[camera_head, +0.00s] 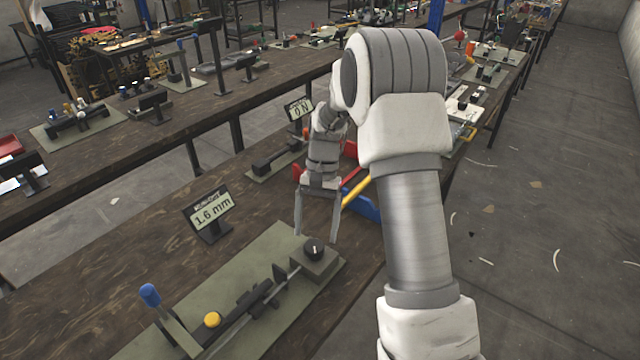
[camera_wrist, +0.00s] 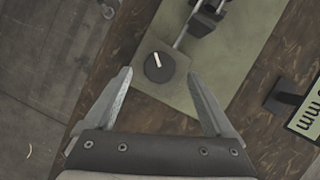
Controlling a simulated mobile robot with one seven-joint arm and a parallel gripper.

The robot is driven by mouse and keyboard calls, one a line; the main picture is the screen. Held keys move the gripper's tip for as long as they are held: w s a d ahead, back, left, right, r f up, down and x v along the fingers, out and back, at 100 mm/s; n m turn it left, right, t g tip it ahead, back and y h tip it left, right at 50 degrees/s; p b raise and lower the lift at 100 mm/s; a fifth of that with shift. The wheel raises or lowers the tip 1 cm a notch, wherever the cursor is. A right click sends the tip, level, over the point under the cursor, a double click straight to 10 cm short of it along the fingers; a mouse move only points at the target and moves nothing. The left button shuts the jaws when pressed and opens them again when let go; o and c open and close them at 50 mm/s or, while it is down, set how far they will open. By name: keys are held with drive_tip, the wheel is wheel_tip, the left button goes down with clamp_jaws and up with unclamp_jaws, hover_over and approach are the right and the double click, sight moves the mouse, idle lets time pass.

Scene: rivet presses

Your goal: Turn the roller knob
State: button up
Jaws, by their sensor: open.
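The roller knob (camera_head: 314,248) is a round black knob with a white pointer mark, on a grey-green block at the right end of a press fixture on a green base plate (camera_head: 215,296). In the wrist view the knob (camera_wrist: 159,67) lies ahead of and between my open fingers, its white mark slightly tilted. My gripper (camera_head: 318,238) is open and empty, its fingers pointing down around the knob's place in the head view. The wrist view shows my gripper (camera_wrist: 160,88) with free space between both fingers and the knob. Contact is not visible.
A display reading 1.6 mm (camera_head: 211,214) stands behind the fixture. Blue, red and yellow parts (camera_head: 357,190) lie behind my gripper. Bare wooden bench lies left of the plate.

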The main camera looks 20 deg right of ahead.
drive_tip(key=p+v, duration=0.1)
drive_tip(key=v, duration=1.3)
drive_tip(key=shift+w, duration=0.1)
drive_tip(key=s+a+r+n+t+h, duration=0.1)
drive_tip(key=s+a+r+n+t, duration=0.2)
drive_tip(key=s+r, duration=0.85)
drive_tip(key=s+f+n+t, duration=0.1)
drive_tip(key=s+t, duration=0.2)
drive_tip(key=s, duration=0.4)
drive_tip(key=s+f+n+t+h, duration=0.1)
drive_tip(key=s+n+t, duration=0.1)
drive_tip(key=s, duration=0.6)
drive_tip(key=shift+s+a+t, duration=0.15)
drive_tip(key=shift+a+t, duration=0.2)
drive_tip(key=shift+t, duration=0.35)
